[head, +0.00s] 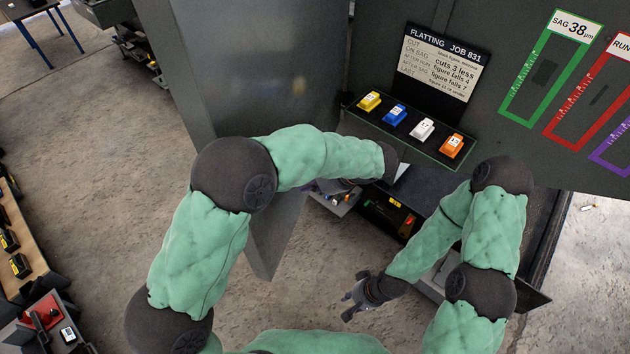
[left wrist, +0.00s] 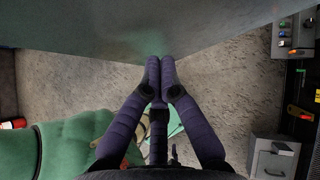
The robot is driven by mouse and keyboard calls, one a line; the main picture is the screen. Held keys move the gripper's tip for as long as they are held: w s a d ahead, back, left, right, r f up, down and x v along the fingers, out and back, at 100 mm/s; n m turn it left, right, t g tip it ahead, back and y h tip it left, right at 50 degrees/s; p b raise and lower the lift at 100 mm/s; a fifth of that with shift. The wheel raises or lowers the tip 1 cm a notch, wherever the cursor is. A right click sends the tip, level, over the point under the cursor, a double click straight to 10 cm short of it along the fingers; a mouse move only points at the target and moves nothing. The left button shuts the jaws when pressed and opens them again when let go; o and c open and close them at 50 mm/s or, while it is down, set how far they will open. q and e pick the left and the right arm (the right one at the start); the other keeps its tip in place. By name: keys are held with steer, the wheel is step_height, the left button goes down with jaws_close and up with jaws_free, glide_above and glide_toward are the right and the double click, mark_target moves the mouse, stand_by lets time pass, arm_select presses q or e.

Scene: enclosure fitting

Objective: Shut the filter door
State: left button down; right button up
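The filter door appears to be the large grey panel (head: 255,75), standing swung out from the dark machine at the left of the opening in the head view. It fills the top of the left wrist view (left wrist: 150,25). My left gripper (left wrist: 160,62) has its fingertips together with nothing between them. The tips overlap the panel's lower edge in that view; I cannot tell whether they touch it. In the head view, my left forearm crosses in front of the panel and mostly hides this gripper. My right gripper (head: 347,306) is empty, fingers apart, low above the floor.
A ledge (head: 420,135) carries yellow, blue, white and orange blocks under a job sign (head: 445,62). Coloured gauge frames (head: 552,68) are on the wall at right. Below the ledge is a dark open compartment (head: 390,212). The floor at left (head: 90,150) is clear.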

arm_select(q)
steer(key=w+a+f, duration=0.1)
steer(key=a+f, duration=0.1)
steer(key=a, duration=0.4)
steer(key=shift+w+f, duration=0.25)
steer(key=shift+w, duration=0.1)
steer(key=shift+a, duration=0.15)
